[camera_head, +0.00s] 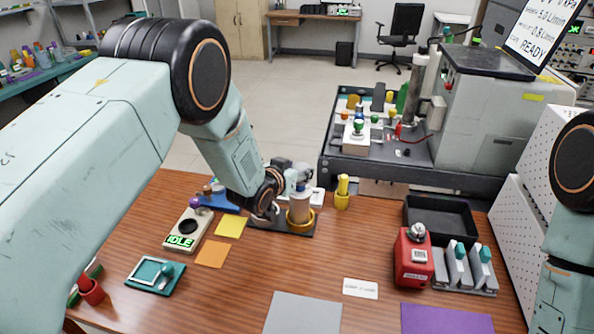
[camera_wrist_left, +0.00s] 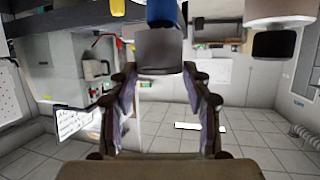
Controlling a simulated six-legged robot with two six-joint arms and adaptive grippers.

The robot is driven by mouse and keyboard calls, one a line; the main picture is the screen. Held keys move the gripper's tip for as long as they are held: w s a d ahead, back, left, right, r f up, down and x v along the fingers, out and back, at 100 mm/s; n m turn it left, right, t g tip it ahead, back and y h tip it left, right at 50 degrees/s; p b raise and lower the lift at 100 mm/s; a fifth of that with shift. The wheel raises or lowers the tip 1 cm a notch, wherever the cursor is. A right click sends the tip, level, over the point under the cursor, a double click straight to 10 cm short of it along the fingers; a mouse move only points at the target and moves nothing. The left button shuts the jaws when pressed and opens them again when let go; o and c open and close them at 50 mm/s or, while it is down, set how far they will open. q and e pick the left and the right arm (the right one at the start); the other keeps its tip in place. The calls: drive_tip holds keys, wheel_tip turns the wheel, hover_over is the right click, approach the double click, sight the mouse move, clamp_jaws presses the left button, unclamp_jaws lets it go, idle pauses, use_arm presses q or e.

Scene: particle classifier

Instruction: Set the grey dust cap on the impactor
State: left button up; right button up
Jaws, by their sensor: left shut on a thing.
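A pale cylindrical body with a tan band, which I take for the impactor (camera_head: 299,209), stands upright in a brass ring on a dark base plate. My left gripper (camera_head: 275,203) is just left of it in the head view. The left wrist view shows the left fingers (camera_wrist_left: 160,75) closed on the sides of a grey block-like piece, which I take for the dust cap (camera_wrist_left: 158,50). A blue cylinder (camera_wrist_left: 163,12) adjoins the grey piece at the top of that view. I cannot tell whether the cap touches the impactor. My right gripper is out of view.
A yellow bottle (camera_head: 342,192) stands right of the impactor. A device reading IDLE (camera_head: 181,242) and yellow and orange sheets lie left. A red box (camera_head: 413,262), a black tray (camera_head: 440,205) and a grey rack are at right. The middle front of the table is mostly clear.

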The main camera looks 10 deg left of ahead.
use_arm(q)
drive_tip(key=shift+a+f, duration=0.15)
drive_tip(key=shift+a, duration=0.05)
drive_tip(key=shift+w+a+f, duration=0.1)
drive_tip(key=shift+w+f, duration=0.1)
drive_tip(key=shift+f, duration=0.05)
drive_tip(key=shift+s+d+f+b, duration=0.1)
drive_tip(key=shift+d+f+b, duration=0.1)
drive_tip(key=shift+b, duration=0.15)
drive_tip(key=shift+a+f, duration=0.1)
drive_tip(key=shift+f, duration=0.1)
drive_tip(key=o, duration=0.7)
drive_tip(key=shift+f, duration=0.1)
drive_tip(key=shift+o, duration=1.1)
